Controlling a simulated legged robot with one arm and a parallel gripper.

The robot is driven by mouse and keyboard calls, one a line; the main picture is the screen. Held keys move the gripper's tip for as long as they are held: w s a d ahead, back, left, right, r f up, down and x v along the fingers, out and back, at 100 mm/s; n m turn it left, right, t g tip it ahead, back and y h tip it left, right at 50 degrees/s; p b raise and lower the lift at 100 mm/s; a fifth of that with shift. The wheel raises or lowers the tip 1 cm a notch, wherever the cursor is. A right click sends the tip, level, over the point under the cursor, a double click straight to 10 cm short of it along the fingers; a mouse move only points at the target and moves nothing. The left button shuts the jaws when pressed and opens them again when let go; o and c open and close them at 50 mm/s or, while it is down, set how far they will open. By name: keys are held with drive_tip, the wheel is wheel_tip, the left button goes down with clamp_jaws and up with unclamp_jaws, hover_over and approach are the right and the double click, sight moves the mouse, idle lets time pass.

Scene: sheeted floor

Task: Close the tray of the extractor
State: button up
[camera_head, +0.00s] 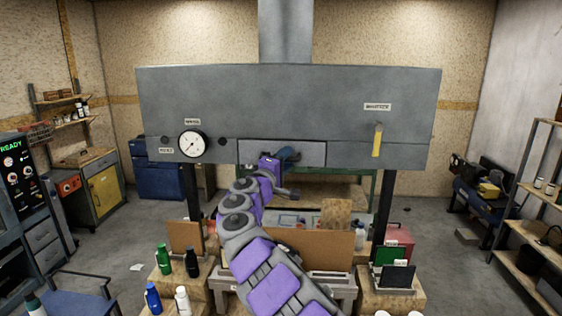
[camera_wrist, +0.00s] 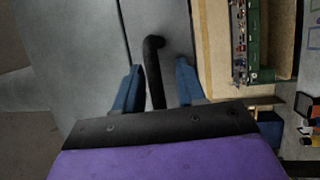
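The extractor (camera_head: 330,105) is a wide grey metal hood. Its tray (camera_head: 312,153) is a grey panel set in the lower middle of the front; how far it stands out is hard to tell. My gripper (camera_head: 290,155) is at the tray front and hides part of it. In the wrist view, the tray front (camera_wrist: 172,22) bears a bent black handle (camera_wrist: 154,70). My gripper (camera_wrist: 160,68) is open there, with one blue finger on each side of the handle and gaps between. Contact with the handle is not visible.
A round gauge (camera_head: 192,144) and a yellow lever (camera_head: 377,141) sit on the hood front. Below stands a bench with a brown board (camera_head: 310,248), and bottles such as the green one (camera_head: 163,258). A shelf (camera_head: 530,205) is at the right.

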drive_tip(key=shift+s+a+f, duration=0.15)
drive_tip(key=shift+s+a, duration=0.25)
drive_tip(key=shift+a, duration=0.3)
drive_tip(key=b+v, duration=0.4)
drive_tip(key=v, duration=1.2)
drive_tip(key=shift+s+d, duration=0.15)
drive_tip(key=shift+d, duration=0.1)
drive_tip(key=shift+f, duration=0.1)
